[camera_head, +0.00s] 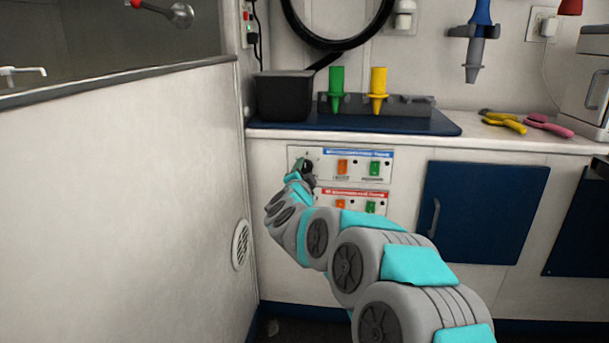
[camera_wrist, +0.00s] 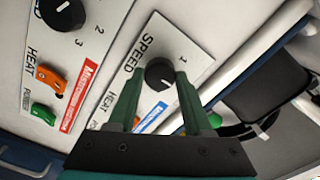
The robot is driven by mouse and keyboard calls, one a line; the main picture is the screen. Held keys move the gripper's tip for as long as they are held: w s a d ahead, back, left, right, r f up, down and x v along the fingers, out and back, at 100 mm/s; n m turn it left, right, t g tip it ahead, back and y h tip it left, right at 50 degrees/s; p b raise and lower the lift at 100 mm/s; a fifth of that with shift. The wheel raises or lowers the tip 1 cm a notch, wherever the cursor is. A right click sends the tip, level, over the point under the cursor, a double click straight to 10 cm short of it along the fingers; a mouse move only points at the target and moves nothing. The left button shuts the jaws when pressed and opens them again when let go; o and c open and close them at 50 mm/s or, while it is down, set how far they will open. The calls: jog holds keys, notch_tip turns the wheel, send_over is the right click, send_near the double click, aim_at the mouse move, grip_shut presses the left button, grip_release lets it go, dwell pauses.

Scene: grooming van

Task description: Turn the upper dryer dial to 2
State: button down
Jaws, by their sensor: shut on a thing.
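The upper dryer dial (camera_wrist: 159,72) is a round black knob on a white panel marked SPEED, beside a blue label. My gripper (camera_wrist: 158,78) has its two green fingers on either side of this dial, closed on it. The numeral 1 shows beside the dial; other numerals around it are hidden by the fingers. I cannot tell surely which numeral the dial's mark points to. In the head view the upper control panel (camera_head: 328,153) is below the counter, and my gripper (camera_head: 303,172) is at its left end, with the dial mostly hidden.
The lower dial (camera_wrist: 62,14) sits on a red-labelled panel with 2 and 3 beside it, apart from my gripper. Orange (camera_head: 342,167) and green (camera_head: 375,168) switches lie right of the upper dial. The counter edge (camera_head: 400,138) juts above, and a white side wall (camera_head: 130,180) stands left.

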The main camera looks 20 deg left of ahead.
dwell(0.4)
jog(key=shift+c, duration=1.6)
grip_release()
jog(key=v, duration=0.7)
jog(key=shift+s, duration=0.4)
jog(key=shift+d, duration=0.1)
